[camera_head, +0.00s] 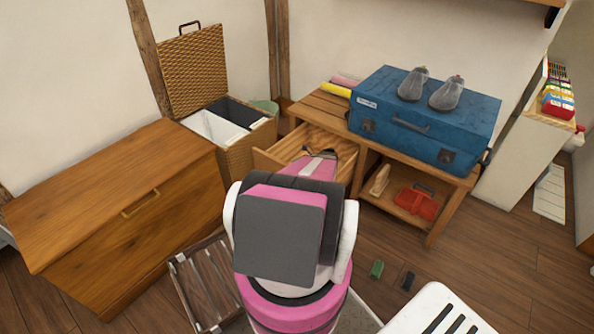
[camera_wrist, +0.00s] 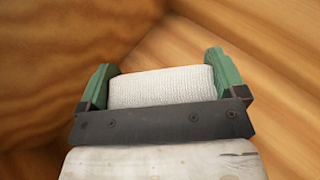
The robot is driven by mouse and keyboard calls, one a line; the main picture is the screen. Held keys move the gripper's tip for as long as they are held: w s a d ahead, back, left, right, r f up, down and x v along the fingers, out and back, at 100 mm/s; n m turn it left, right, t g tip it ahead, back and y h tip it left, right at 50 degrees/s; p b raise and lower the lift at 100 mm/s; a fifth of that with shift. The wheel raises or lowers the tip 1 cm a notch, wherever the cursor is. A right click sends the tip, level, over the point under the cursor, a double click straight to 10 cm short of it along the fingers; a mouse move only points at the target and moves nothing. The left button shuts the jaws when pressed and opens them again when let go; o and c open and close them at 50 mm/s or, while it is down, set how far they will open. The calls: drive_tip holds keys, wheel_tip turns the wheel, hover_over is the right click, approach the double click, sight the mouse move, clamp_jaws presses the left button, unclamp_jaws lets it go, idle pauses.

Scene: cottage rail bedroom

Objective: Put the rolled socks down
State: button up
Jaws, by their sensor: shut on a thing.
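The rolled socks (camera_wrist: 162,88) are a white, ribbed bundle in the wrist view. My gripper (camera_wrist: 163,77) has green fingertips on either side of the bundle and is shut on it. Wooden surfaces lie around and beyond the socks; whether they touch the wood I cannot tell. In the head view my arm reaches into the open drawer (camera_head: 273,161) of a wooden bench (camera_head: 313,106). The socks cannot be made out there.
A blue suitcase (camera_head: 436,142) with grey shoes (camera_head: 446,94) lies on the bench. An open wicker hamper (camera_head: 254,152) and a wooden chest (camera_head: 105,200) stand to the left. A red object (camera_head: 416,203) sits on the bench's lower shelf. Small green (camera_head: 377,268) and dark (camera_head: 408,281) blocks lie on the floor.

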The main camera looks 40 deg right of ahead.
drive_tip(key=shift+f, duration=0.6)
drive_tip(key=o, duration=0.6)
drive_tip(key=shift+r, duration=0.15)
drive_tip(key=shift+r, duration=0.3)
drive_tip(key=shift+s+d+r, duration=0.1)
drive_tip(key=shift+d+r, duration=0.1)
drive_tip(key=shift+r, duration=0.1)
drive_tip(key=v, duration=0.7)
